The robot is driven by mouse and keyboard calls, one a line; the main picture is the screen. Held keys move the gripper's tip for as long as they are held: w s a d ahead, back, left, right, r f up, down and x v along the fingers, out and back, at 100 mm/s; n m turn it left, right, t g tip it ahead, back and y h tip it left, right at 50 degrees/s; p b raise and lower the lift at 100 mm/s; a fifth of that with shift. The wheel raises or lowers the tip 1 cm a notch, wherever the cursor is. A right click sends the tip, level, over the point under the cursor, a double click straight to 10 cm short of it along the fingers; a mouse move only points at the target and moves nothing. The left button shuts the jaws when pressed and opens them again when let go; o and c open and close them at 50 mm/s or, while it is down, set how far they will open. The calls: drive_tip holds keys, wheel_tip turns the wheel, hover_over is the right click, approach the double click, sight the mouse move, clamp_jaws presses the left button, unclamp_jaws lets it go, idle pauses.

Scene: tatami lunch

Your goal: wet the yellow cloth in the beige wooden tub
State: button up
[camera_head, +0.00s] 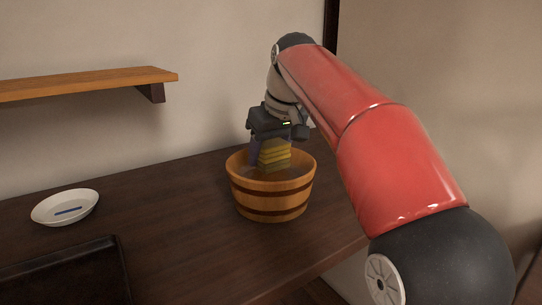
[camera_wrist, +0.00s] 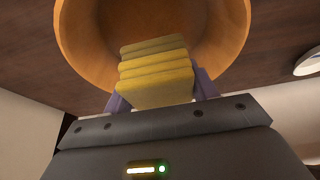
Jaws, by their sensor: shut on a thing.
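The yellow cloth (camera_head: 275,154) looks folded in several layers and hangs below my gripper (camera_head: 268,150). My gripper is shut on the cloth, and in the wrist view the cloth (camera_wrist: 156,72) sits between the two purple-grey fingers of the gripper (camera_wrist: 155,95). The beige wooden tub (camera_head: 271,204) stands upright on the table with dark bands around it. The cloth's lower part is at the tub's mouth, inside the rim. The tub's inner wall (camera_wrist: 88,35) shows around the cloth in the wrist view. I cannot tell whether the cloth touches any water.
The dark wooden table (camera_head: 165,200) holds a white dish (camera_head: 65,207) with a blue mark at the left. A black tray (camera_head: 75,275) lies at the front left. A wooden shelf (camera_head: 90,82) is on the wall. The table between dish and tub is clear.

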sight(269, 142)
drive_tip(key=shift+r+p, duration=2.35)
drive_tip(key=shift+r, duration=0.3)
drive_tip(key=shift+r, duration=1.95)
